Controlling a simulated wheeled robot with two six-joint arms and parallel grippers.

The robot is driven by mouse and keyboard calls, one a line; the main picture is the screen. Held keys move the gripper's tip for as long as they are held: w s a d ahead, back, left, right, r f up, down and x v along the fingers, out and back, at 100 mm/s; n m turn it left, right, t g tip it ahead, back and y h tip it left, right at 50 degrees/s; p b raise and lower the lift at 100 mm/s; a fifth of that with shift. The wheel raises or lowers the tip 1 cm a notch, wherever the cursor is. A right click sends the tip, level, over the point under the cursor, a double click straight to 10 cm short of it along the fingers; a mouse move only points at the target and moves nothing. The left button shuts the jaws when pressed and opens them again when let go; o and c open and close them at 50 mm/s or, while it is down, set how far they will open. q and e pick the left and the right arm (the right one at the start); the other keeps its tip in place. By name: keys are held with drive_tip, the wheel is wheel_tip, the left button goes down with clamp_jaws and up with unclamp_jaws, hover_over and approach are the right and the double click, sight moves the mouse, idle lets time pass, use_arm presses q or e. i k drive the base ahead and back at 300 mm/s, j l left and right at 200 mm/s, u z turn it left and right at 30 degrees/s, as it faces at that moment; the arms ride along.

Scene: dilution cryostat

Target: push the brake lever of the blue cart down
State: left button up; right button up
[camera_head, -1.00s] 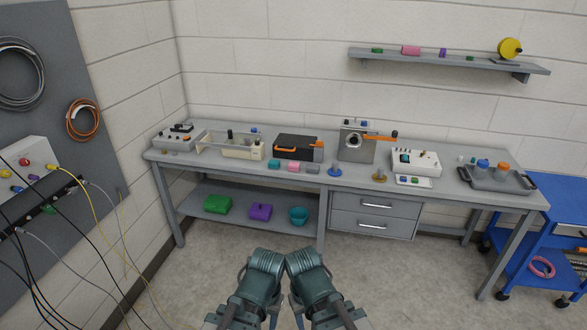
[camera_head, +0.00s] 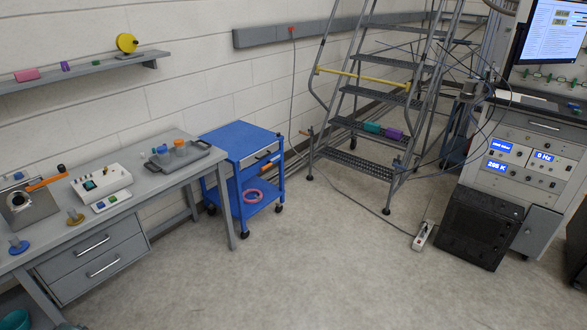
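The blue cart (camera_head: 240,140) stands on the floor at the right end of the grey workbench, left of the picture's middle. It has a flat empty top, a drawer front at the upper side, a lower shelf and dark caster wheels. An orange bar-like part (camera_head: 270,167) shows on its right side below the top. A pink ring (camera_head: 252,196) lies on the lower shelf. I cannot tell which part is the brake lever or how it is set. Neither of my grippers is in view.
The grey workbench (camera_head: 112,268) with a tray (camera_head: 182,158) fills the left. A rolling ladder (camera_head: 358,162) stands right of the cart. A power strip (camera_head: 422,236) and its cable lie on the floor. An instrument rack (camera_head: 520,165) stands far right. The floor before the cart is clear.

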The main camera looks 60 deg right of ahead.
sight(269, 163)
drive_tip(key=z, duration=1.75)
drive_tip(key=i+l, duration=0.25)
drive_tip(key=i, duration=0.4)
drive_tip(key=i+l, duration=0.2)
drive_tip(key=i, duration=0.45)
drive_tip(key=i+l+z, duration=0.1)
drive_tip(key=i+l, duration=0.15)
drive_tip(key=i, duration=0.4)
drive_tip(key=i+l, duration=0.15)
drive_tip(key=i, duration=0.5)
drive_tip(key=i+l+z, duration=0.1)
drive_tip(key=i, duration=0.6)
drive_tip(key=l, duration=0.05)
